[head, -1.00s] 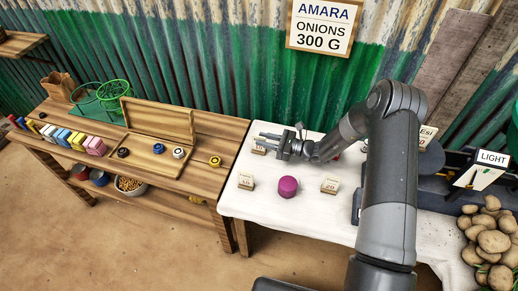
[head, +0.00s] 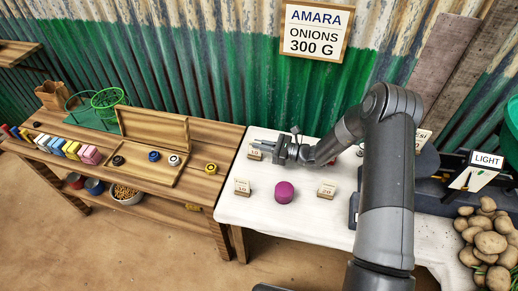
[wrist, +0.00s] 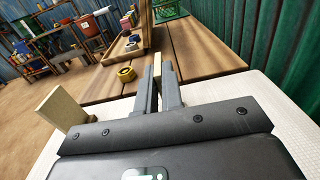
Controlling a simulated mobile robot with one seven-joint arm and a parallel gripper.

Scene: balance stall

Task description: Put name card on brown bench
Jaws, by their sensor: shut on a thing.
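The brown bench (head: 222,140) is the long wooden bench at the left in the head view, butting up to the white-covered table. Its planks also show ahead of the jaws in the wrist view (wrist: 208,45). My gripper (head: 264,148) is above the left back part of the white table, pointing left. It is shut on a small pale wooden name card (head: 255,151), partly hidden by the fingers. In the wrist view the card's thin edge (wrist: 157,63) shows between the fingertips. The card's lettering is too small to read surely.
Two more cards (head: 242,187) (head: 327,190) and a purple onion (head: 284,192) stand on the white table (head: 262,212). The bench bears an open wooden tray (head: 135,172), a yellow weight (head: 211,168) and colored blocks (head: 72,149). The bench's right end has free room.

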